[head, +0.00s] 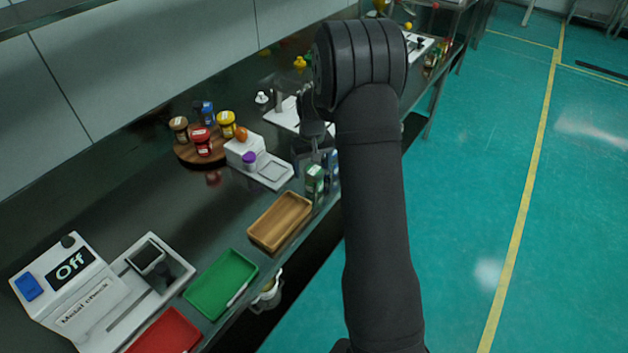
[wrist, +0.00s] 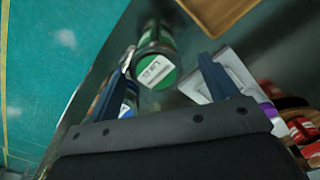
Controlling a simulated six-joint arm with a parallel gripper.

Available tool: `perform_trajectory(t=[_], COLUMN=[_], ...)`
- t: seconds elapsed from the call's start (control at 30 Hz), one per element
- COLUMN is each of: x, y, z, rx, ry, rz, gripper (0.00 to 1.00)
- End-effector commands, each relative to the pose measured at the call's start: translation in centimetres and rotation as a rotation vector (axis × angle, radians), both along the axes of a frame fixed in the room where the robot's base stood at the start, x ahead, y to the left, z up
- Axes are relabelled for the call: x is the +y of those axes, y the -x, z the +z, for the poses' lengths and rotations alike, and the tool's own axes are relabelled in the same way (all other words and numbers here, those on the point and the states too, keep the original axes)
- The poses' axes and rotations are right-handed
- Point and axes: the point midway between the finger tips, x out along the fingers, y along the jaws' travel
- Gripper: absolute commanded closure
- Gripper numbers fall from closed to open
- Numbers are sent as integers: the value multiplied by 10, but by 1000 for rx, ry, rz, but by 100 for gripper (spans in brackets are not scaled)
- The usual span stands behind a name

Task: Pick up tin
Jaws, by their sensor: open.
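A dark tin with a green, white-labelled end (wrist: 157,72) lies ahead of my gripper in the wrist view, framed between the two fingers. A green tin also shows near the table's front edge in the head view (head: 314,183). A blue tin (head: 332,163) stands close to it. In the wrist view a blue item (wrist: 128,104) is partly hidden behind the left finger. My gripper (wrist: 167,57) is open and empty, pointing down over the tins. In the head view its fingers are partly hidden and small, so their exact gap to the tin cannot be told.
A wooden tray (head: 281,220) and a green tray (head: 222,283) lie along the front edge. A round wooden board (head: 184,153) holds several jars. The floor lies beyond the table edge.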

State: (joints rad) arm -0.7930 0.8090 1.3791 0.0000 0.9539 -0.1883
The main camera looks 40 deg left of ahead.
Motion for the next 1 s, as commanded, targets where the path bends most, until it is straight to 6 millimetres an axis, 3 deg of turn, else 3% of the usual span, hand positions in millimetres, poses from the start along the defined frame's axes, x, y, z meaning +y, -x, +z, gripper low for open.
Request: perform_trajectory(t=[0.27,0.57,0.8,1.0], x=[-1,-2,-1,-1], y=[-1,-5,-5,-5], z=[-17,-58,-61,-61], rx=[1,1,0,0], ry=[1,0,-1,-1], rz=[-1,0,0,0], gripper=[21,21,21,58])
